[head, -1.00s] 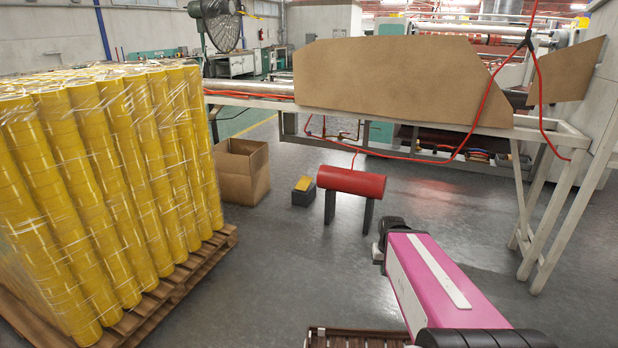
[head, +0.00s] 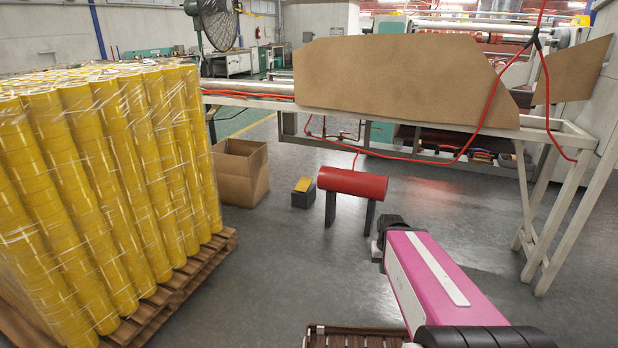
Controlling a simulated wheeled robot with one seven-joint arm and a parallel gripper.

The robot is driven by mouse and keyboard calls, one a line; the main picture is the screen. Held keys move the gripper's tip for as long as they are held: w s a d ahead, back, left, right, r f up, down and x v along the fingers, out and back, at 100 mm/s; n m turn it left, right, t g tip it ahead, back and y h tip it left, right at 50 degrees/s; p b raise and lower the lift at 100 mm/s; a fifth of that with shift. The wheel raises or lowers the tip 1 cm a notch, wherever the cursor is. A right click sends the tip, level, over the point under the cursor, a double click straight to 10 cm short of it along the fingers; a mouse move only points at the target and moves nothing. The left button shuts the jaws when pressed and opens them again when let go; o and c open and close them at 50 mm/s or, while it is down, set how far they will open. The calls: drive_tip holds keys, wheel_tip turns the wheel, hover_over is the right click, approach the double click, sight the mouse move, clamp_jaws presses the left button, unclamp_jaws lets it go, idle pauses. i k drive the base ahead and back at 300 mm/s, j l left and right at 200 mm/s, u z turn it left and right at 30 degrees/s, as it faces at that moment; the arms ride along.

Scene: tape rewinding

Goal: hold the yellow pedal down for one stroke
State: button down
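The yellow pedal (head: 303,184) is a small yellow plate on top of a dark grey block on the floor, just left of a red cylinder. It looks tilted, and nothing touches it. My gripper does not show clearly; my pink and white arm reaches in from the lower right, and its dark end lies to the right of and nearer than the pedal, with a wide gap between them. The fingers cannot be made out.
A red cylinder (head: 352,182) on dark legs stands right beside the pedal. An open cardboard box (head: 240,172) is behind left. A pallet of yellow rolls (head: 110,190) fills the left. A long frame table (head: 400,117) with a red hose stands behind. Floor in front of the pedal is clear.

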sight(303, 185)
drive_tip(key=i+j+z, duration=0.1)
drive_tip(key=i+j, duration=1.2)
drive_tip(key=i+j+z, duration=0.1)
drive_tip(key=i+j, duration=1.3)
drive_tip(key=i, duration=0.4)
